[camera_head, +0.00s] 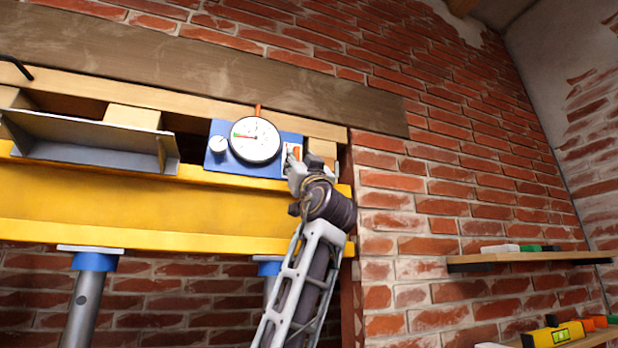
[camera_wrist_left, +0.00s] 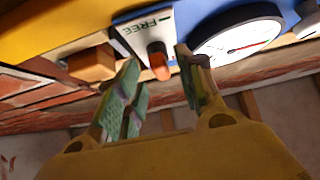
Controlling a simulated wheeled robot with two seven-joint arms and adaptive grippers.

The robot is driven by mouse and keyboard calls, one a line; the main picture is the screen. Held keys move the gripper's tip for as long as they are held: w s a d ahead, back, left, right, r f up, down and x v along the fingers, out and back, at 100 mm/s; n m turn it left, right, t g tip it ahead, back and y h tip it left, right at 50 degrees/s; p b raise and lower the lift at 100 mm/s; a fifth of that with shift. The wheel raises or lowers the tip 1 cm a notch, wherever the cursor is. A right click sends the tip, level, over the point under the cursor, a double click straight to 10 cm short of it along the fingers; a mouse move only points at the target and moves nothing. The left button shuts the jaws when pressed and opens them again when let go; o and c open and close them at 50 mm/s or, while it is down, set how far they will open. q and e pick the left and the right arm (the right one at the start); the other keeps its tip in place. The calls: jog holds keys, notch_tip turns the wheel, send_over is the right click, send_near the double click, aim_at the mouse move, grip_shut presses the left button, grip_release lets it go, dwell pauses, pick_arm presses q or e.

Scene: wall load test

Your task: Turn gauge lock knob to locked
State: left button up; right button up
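The blue gauge plate (camera_head: 216,161) sits on the yellow beam, carrying a large white round dial (camera_head: 254,140) and a smaller white dial (camera_head: 218,144). At its right end is a white label, partly covered by my left gripper (camera_head: 294,168). In the left wrist view the label (camera_wrist_left: 135,36) reads "FREE". The orange-red lock knob (camera_wrist_left: 159,62) stands out from that label. My left gripper (camera_wrist_left: 157,64) is open, with the knob between its fingertips and gaps visible on both sides. The large dial also shows there (camera_wrist_left: 236,38). My right gripper is not in view.
The yellow beam (camera_head: 130,205) rests on posts with blue tops (camera_head: 95,262). A metal angle bracket (camera_head: 95,140) stands left of the gauge, and wooden blocks (camera_head: 133,116) lie behind. A shelf (camera_head: 520,257) with small items is on the brick wall at right.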

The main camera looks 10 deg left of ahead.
pick_arm(q)
jog(key=v, duration=0.9)
jog(key=shift+s+d+f, duration=0.1)
jog(key=shift+d, duration=0.05)
dwell(0.5)
